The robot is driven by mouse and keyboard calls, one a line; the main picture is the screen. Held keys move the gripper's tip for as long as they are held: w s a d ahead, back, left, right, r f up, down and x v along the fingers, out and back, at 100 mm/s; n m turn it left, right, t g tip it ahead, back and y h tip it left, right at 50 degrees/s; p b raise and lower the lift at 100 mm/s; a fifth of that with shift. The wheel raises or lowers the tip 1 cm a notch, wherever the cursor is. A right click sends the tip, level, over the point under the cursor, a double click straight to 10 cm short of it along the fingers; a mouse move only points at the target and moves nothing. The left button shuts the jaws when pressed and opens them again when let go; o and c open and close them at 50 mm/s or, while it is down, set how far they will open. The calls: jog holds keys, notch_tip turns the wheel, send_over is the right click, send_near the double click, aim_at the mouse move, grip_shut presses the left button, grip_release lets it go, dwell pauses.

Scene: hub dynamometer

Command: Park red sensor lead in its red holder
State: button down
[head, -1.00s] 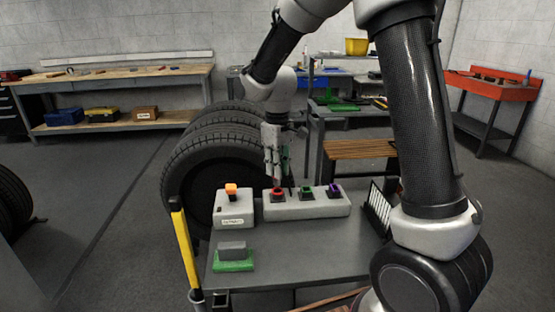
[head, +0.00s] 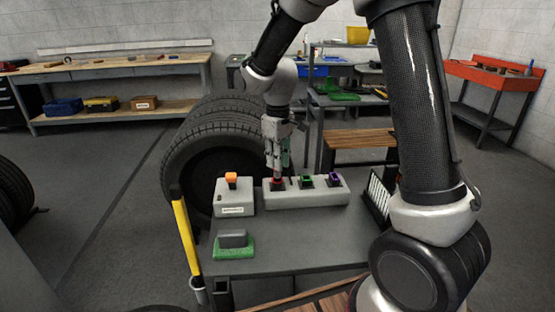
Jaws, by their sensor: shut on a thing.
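My gripper (head: 276,166) points down over the left end of a long grey block (head: 318,195). It is shut with its fingertips right at the red holder (head: 278,184), the leftmost of the block's holders. The red sensor lead is mostly hidden by the fingers and too small to make out clearly. Red shows at and just below the fingertips, where lead and holder cannot be told apart. I cannot tell how deep the lead sits in the holder.
A green holder (head: 307,181) and a purple holder (head: 334,179) stand to the right on the block. A grey box with an orange top (head: 231,180) is left. A green-based block (head: 234,246) is nearer. Large tyres (head: 208,150) stand behind. The grey tabletop (head: 300,240) is clear in front.

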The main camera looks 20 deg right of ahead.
dwell(0.4)
jog(key=shift+f, duration=0.65)
jog(key=shift+f, duration=0.35)
jog(key=shift+f, duration=0.35)
jog(key=c, duration=1.3)
grip_release()
notch_tip(320, 180, up, 12)
jog(key=shift+r, duration=0.1)
